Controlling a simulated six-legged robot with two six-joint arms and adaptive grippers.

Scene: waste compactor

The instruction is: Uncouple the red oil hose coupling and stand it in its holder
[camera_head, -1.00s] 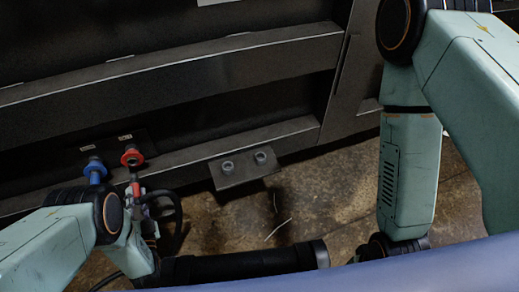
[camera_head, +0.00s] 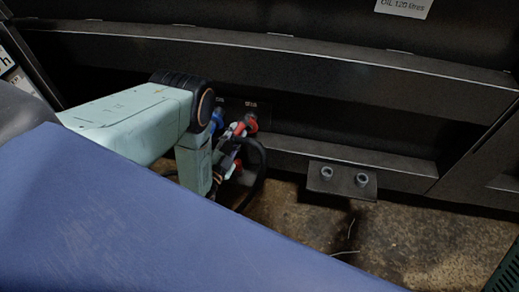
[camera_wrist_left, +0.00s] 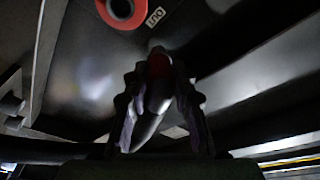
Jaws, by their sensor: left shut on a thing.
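My left gripper (camera_head: 230,158) is shut on the red oil hose coupling (camera_head: 237,129), in front of the compactor's lower wall. In the left wrist view, the gripper fingers (camera_wrist_left: 160,105) close around the coupling (camera_wrist_left: 158,82), whose dark red end points away. The red-ringed port (camera_wrist_left: 121,8), beside an "OUT" label, shows an open dark centre there, apart from the coupling. In the head view this port (camera_head: 251,123) sits just right of the coupling. The holder (camera_head: 342,181), a bracket with two round sockets, is further right and looks empty. My right gripper is not in view.
A blue coupling (camera_head: 216,120) sits left of the red port, partly hidden by my left arm. A black hose (camera_head: 262,172) loops beside my gripper. The brown floor (camera_head: 400,240) in front of the holder is mostly clear. My blue body covers the lower left.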

